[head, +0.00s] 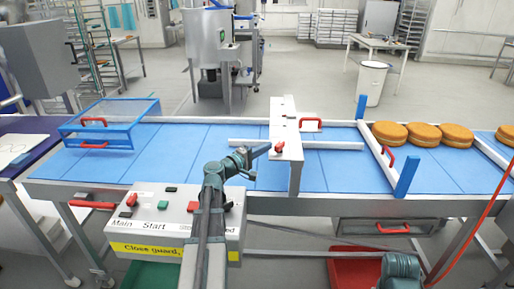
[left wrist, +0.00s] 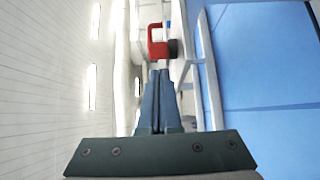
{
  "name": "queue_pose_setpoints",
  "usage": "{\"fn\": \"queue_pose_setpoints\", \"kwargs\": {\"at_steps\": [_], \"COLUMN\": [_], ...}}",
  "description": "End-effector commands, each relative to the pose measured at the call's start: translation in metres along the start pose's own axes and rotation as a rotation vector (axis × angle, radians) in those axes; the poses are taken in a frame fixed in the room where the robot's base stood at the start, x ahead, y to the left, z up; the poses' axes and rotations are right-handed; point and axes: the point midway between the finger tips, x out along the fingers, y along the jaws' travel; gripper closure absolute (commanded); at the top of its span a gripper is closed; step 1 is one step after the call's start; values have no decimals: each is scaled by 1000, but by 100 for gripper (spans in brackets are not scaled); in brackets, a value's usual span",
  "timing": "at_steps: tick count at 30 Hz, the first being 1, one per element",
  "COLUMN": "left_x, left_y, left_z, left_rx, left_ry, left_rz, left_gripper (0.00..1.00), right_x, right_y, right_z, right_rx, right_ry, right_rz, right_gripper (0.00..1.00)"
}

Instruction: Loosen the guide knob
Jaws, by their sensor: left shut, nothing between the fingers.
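A small red knob-like part (head: 279,148) sits on the near side of the white upright housing (head: 288,135) over the blue belt (head: 210,150); I take it for the guide knob. My left gripper (head: 267,148) points at it from the left, its fingers shut and empty. In the left wrist view, the closed fingertips (left wrist: 159,72) lie just below a red, C-shaped part (left wrist: 156,42) with a dark round piece at its right. Whether the tips touch it I cannot tell.
A control box (head: 165,212) with buttons stands in front of the belt, below my left arm. A blue-framed guard (head: 110,125) is at the left. Round orange-brown cakes (head: 390,132) sit at the right. A red bin (head: 350,268) is below. White guide rails (head: 345,145) lie on the belt.

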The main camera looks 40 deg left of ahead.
Motion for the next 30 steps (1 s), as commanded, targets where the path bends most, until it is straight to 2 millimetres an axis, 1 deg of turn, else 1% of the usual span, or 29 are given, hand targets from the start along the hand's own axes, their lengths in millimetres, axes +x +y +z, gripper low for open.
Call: {"fn": "queue_pose_setpoints", "kwargs": {"at_steps": [3, 16, 21, 30], "left_x": [1, 1, 0, 1], "left_y": [0, 0, 0, 0], "left_z": [5, 7, 13, 16], "left_rx": [0, 0, 0, 1], "left_ry": [0, 7, 45, 93], "left_rz": [0, 0, 0, 0], "left_gripper": [100, 100, 100, 100], "right_x": [0, 0, 0, 0], "right_y": [0, 0, 0, 0], "right_z": [0, 0, 0, 0], "right_rx": [0, 0, 0, 0], "right_ry": [0, 0, 0, 0], "right_rz": [0, 0, 0, 0], "right_gripper": [50, 50, 50, 50]}}
